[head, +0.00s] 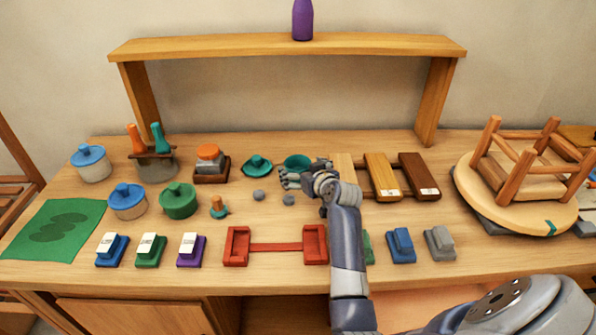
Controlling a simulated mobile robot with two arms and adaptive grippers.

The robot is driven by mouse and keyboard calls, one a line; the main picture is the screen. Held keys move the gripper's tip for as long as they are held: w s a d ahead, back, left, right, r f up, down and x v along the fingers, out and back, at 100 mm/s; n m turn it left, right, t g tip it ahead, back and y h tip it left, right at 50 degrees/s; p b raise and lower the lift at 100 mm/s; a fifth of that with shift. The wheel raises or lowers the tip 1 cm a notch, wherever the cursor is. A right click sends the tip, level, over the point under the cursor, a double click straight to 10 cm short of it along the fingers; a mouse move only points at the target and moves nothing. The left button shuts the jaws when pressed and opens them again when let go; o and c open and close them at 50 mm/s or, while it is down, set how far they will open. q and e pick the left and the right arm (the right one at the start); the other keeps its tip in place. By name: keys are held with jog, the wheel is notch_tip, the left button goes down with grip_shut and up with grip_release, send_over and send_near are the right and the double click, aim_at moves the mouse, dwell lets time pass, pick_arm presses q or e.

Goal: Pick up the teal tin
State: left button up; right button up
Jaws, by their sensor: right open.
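A round teal vessel (298,161), seemingly the teal tin, stands towards the back of the workbench, near the middle. My right gripper (287,180) is open with its fingers pointing left. In the picture it lies just in front of the teal vessel and overlaps its lower edge. I cannot tell whether they touch. The gripper hides part of the vessel's near side. A flatter teal dish (257,167) with a raised middle sits just left of it. My left gripper is not in view.
Two small grey stones (259,195) lie in front of the teal things. A green lidded pot (178,202) stands left; wooden blocks (382,176) lie right. A red frame (275,246) lies at the front. An upturned stool (520,180) fills the right end. A shelf (290,45) spans the back.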

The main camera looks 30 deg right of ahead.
aim_at(294, 162)
jog(key=shift+w+d+r, duration=0.1)
jog(key=shift+w+d, duration=0.05)
jog(key=shift+w, duration=0.2)
jog(key=shift+d+p+x, duration=0.15)
jog(key=shift+x, duration=0.9)
jog(key=shift+d+p+x, duration=0.1)
jog(key=shift+p+x, duration=0.05)
jog(key=shift+x, duration=0.9)
jog(key=c, duration=1.2)
